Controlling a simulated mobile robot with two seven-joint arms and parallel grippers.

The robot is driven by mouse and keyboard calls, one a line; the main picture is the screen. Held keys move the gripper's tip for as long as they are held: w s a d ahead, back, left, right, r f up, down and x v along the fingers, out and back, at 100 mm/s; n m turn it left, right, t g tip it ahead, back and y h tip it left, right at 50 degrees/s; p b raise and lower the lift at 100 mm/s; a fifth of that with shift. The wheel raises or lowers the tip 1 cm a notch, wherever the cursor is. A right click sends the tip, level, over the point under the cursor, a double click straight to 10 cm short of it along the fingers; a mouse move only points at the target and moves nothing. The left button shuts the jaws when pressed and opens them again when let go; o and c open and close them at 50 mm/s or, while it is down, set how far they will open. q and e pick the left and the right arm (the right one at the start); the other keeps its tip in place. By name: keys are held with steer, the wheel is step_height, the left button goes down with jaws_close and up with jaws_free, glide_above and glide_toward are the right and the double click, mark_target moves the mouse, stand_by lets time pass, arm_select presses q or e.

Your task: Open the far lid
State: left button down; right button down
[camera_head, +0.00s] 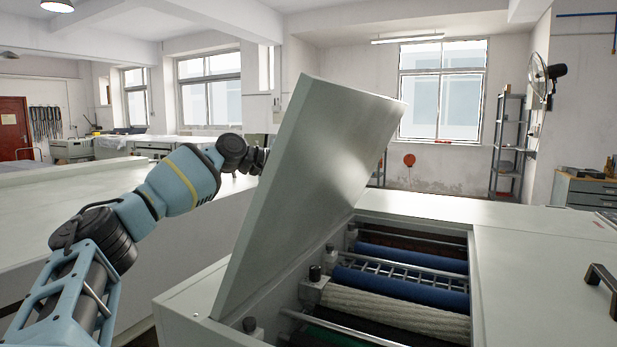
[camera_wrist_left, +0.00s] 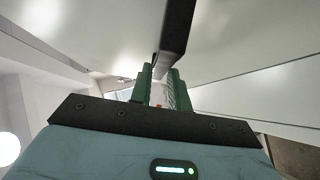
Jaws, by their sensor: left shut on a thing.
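The raised lid (camera_head: 310,180) is a flat pale grey panel standing steeply tilted over the processor, with the opening beneath it exposed. My left arm reaches from the left to behind this lid, so the gripper itself is hidden in the head view. In the left wrist view my left gripper (camera_wrist_left: 160,80) has its green fingers shut on the lid's black handle (camera_wrist_left: 177,35), against the pale panel (camera_wrist_left: 90,30). My right gripper is not in view.
The opening shows blue rollers (camera_head: 400,284), a white roller (camera_head: 395,312) and metal fittings. A second, closed lid (camera_head: 540,265) with a black handle (camera_head: 602,285) lies at the right. A long pale surface (camera_head: 190,235) lies to the left, behind my arm.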

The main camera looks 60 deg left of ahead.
arm_select(q)
steer(key=shift+d, duration=0.15)
steer(key=c, duration=1.3)
jaws_free()
steer(key=shift+s, duration=0.15)
steer(key=shift+p+v, duration=0.75)
steer(key=shift+v, duration=3.25)
